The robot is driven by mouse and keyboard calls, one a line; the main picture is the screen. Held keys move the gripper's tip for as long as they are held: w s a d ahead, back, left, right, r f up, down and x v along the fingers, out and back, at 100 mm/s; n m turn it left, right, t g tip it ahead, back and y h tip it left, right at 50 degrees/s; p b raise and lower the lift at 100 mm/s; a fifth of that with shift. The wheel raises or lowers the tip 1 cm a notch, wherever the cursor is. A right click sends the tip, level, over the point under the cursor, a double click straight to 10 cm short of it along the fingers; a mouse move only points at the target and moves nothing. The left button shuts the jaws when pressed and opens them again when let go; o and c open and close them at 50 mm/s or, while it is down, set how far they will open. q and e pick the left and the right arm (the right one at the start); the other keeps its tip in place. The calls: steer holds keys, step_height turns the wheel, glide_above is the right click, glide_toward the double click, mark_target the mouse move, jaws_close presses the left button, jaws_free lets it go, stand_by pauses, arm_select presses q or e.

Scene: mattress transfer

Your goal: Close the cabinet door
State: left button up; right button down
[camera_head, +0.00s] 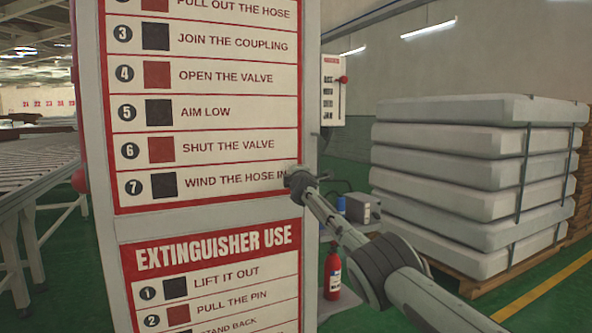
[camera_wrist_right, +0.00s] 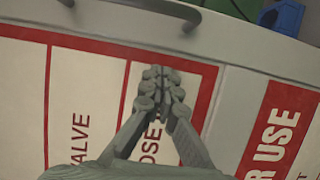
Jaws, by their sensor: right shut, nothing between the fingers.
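The cabinet door (camera_head: 205,222) is a tall pale panel with red-bordered instruction signs, filling the left middle of the head view. My right gripper (camera_head: 294,178) is at the door's right edge, beside the line "WIND THE HOSE IN". In the right wrist view the door (camera_wrist_right: 226,105) lies behind the fingers. A dark curved handle (camera_wrist_right: 153,8) shows near the panel's edge. My left gripper is not in view.
A stack of pale mattresses (camera_head: 470,175) on a pallet is at the right. A roller conveyor (camera_head: 35,175) runs at the left. A white box with a red knob (camera_head: 333,90) is behind.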

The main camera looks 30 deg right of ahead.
steer(key=shift+r, duration=1.5)
steer(key=f+v, duration=0.3)
steer(key=v, duration=0.9)
steer(key=s+a+f+m+g+y, duration=0.1)
steer(key=s+a+f+m+g, duration=0.15)
steer(key=s+f, duration=0.7)
steer(key=s+a+f+m+g+y, duration=0.1)
steer(key=s+a+f+g, duration=0.15)
steer(key=f, duration=1.35)
steer(key=s+a+f+m+g+y, duration=0.1)
steer(key=s+a+f+m+g, duration=0.3)
steer(key=f, duration=0.9)
steer(key=s+a+f+m+g, duration=0.1)
steer(key=s+f, duration=0.5)
steer(key=s, duration=0.5)
steer(key=s+a+f+m+g+y, duration=0.1)
steer(key=s+f, duration=0.5)
steer(key=s, duration=0.6)
steer(key=s+a+f+m+g+y, duration=0.1)
steer(key=s+a+f+m+g, duration=0.1)
steer(key=s+f, duration=0.5)
steer(key=s, duration=0.5)
steer(key=shift+a, duration=0.2)
